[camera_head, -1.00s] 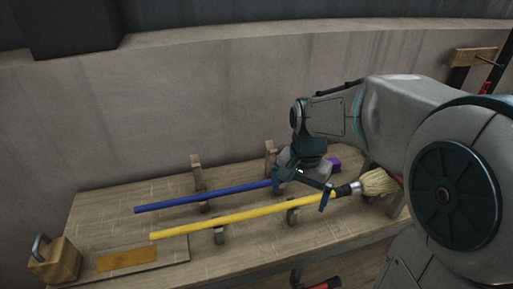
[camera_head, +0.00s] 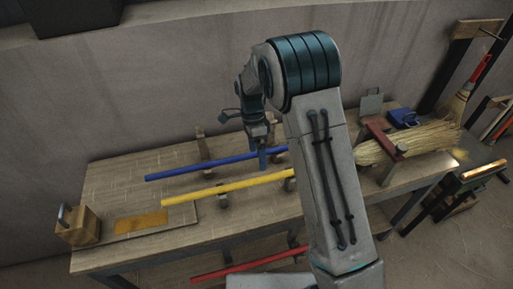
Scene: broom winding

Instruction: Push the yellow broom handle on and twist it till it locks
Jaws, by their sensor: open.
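The yellow broom handle (camera_head: 225,189) lies level across the workbench on low supports. Its left end is free and its right end passes behind my arm. A straw broom head (camera_head: 425,138) lies right of my arm, under a dark red clamp bar (camera_head: 381,140). The joint between handle and head is hidden, so I cannot tell whether they are locked. My gripper (camera_head: 260,148) is open and empty, above and behind the yellow handle, near the right end of the blue handle (camera_head: 215,167). It appears apart from the yellow handle.
A wooden block with a metal loop (camera_head: 80,225) and a yellow-orange plate (camera_head: 141,222) are on the bench's left end. A red pole (camera_head: 250,266) shows below its front edge. Upright posts (camera_head: 203,145) stand behind the handles. A blue item (camera_head: 404,117) is at the back right.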

